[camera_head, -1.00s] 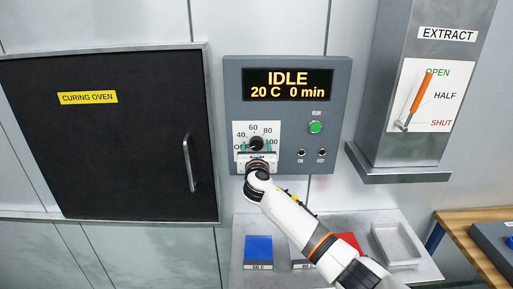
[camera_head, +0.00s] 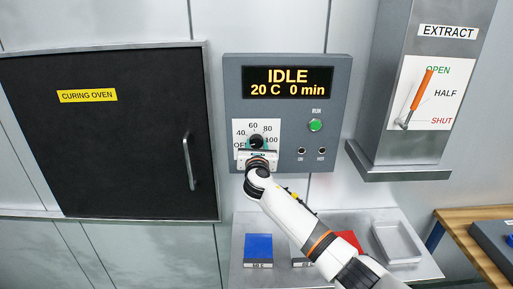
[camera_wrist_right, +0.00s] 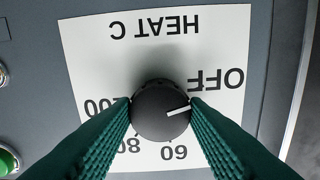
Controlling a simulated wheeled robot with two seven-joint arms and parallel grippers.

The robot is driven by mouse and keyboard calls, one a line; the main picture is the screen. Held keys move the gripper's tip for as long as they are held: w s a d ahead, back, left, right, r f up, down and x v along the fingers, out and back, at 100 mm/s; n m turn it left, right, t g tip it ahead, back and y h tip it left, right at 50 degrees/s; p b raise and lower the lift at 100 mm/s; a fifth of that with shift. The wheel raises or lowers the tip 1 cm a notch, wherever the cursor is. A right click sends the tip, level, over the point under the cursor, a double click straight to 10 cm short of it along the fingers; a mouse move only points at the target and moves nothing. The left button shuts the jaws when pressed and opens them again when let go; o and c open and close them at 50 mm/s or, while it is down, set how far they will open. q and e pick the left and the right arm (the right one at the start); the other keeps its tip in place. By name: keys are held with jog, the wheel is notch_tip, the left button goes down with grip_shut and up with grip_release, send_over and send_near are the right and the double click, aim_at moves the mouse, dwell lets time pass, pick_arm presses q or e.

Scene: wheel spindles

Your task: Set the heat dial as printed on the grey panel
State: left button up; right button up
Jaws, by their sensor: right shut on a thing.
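The black heat dial (camera_head: 256,140) sits on a white scale plate (camera_head: 241,127) on the grey panel (camera_head: 236,88). My right gripper (camera_head: 257,149) is at the dial, with its teal fingers shut on the knob's two sides. In the right wrist view the scale is upside down and the dial (camera_wrist_right: 158,118) lies between the fingertips (camera_wrist_right: 161,107). Its white pointer aims right and slightly up, just below the OFF mark, by the right finger. The 40 mark is hidden there; 60 shows and 80 is partly covered. My left gripper is not in view.
The display reads IDLE, 20 C, 0 min. A green RUN button (camera_head: 316,125) is right of the dial. The curing oven door (camera_head: 100,150) is at left, the orange extract lever (camera_head: 421,90) at right. A blue block (camera_head: 258,247) and grey tray (camera_head: 398,243) stand on the shelf below.

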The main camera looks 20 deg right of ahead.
jog(key=m+b, duration=0.2)
jog(key=m, duration=0.2)
jog(key=shift+f, duration=0.15)
jog(key=m+b, duration=0.2)
jog(key=m, duration=0.1)
jog(key=shift+m, duration=0.4)
jog(key=m+b, duration=0.4)
jog(key=m, duration=0.3)
jog(key=m+b, duration=0.2)
jog(key=m, duration=0.1)
jog(key=shift+m+b, duration=0.4)
jog(key=m+b, duration=0.2)
jog(key=m, duration=0.1)
jog(key=shift+m, duration=0.3)
jog(key=m+b, duration=0.1)
jog(key=m, duration=0.2)
jog(key=shift+b, duration=0.35)
jog(key=shift+m+b, duration=0.65)
jog(key=shift+m, duration=1.15)
